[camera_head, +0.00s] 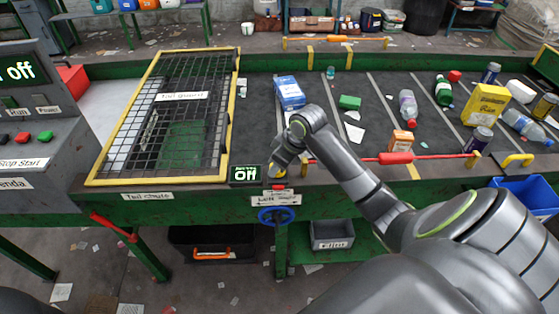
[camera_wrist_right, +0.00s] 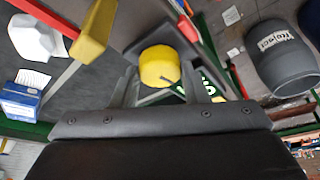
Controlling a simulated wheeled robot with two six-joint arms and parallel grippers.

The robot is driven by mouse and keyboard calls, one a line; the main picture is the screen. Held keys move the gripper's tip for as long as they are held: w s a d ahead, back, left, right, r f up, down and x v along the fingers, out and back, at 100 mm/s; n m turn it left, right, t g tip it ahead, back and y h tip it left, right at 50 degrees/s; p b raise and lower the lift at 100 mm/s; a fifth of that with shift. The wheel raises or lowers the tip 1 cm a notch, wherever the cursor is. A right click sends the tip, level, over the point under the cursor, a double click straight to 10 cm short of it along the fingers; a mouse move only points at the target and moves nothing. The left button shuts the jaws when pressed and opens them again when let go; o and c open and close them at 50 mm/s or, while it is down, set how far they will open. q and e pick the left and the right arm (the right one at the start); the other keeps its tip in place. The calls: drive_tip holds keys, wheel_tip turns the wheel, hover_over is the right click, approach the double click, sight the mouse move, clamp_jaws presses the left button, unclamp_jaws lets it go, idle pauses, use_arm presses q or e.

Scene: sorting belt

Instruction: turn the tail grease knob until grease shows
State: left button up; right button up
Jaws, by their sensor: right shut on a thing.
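The yellow knob (camera_wrist_right: 160,66) sits between the two fingers of my right gripper (camera_wrist_right: 162,84) in the right wrist view, and the fingers are shut on it. The knob is mostly hidden by the gripper there. No grease can be made out. My left gripper is not in view.
A yellow-framed tail guard (camera_head: 233,110) covers the belt's left end. A blue handwheel (camera_head: 276,216) is below my gripper. A red-handled bar (camera_head: 396,158) runs along the front edge to the right. Bottles, boxes and cans, including a yellow box (camera_head: 485,104), lie on the belt.

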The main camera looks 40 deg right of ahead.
drive_tip(key=o, duration=1)
drive_tip(key=shift+c, duration=0.2)
drive_tip(key=b+v, duration=0.1)
drive_tip(key=v, duration=1.6)
drive_tip(key=shift+s+r, duration=0.15)
